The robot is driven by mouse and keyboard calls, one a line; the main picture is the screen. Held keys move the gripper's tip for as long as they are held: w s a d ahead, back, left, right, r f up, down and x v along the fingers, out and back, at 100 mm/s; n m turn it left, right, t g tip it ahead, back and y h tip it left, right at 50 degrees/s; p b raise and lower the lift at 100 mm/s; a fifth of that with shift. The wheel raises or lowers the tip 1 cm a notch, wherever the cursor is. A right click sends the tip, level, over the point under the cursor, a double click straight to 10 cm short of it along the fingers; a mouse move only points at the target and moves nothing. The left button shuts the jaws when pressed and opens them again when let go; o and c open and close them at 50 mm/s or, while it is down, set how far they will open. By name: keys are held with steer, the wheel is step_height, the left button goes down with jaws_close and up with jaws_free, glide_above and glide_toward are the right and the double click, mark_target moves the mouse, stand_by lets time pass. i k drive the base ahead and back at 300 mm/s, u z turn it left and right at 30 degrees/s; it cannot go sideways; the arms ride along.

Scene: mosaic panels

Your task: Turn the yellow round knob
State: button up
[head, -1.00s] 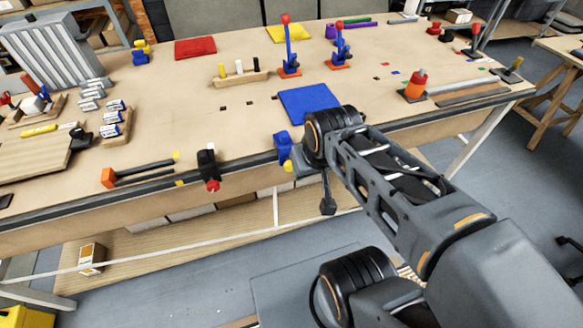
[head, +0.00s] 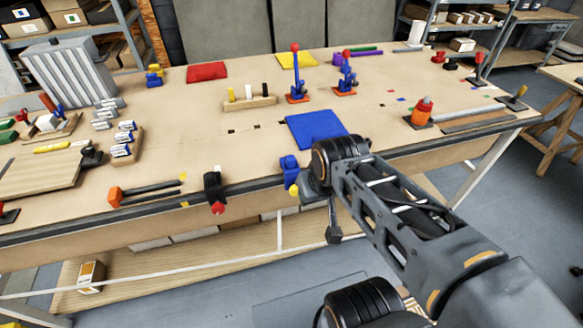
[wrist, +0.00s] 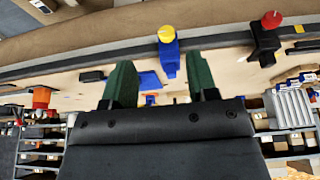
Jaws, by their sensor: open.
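The yellow round knob (head: 294,189) sits on a blue block-like mount (head: 289,170) at the bench's front edge, just left of my arm's wrist in the head view. In the wrist view, which is upside down, the yellow knob (wrist: 166,34) shows above the blue mount (wrist: 169,56). My gripper (wrist: 160,72) has two green fingers spread apart with nothing between them. The knob appears beyond the fingertips, roughly centred between them and apart from them. In the head view the fingers are not clearly visible behind my wrist.
A black mount with a red knob (head: 218,208) is left of the yellow knob on the same edge. An orange-ended tool (head: 115,196) lies farther left. A blue mat (head: 316,128) lies behind the knob. The floor before the bench is clear.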

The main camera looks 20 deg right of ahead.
mark_target(293, 189)
steer(key=z, duration=1.8)
steer(key=k, duration=0.8)
steer(key=u, duration=1.6)
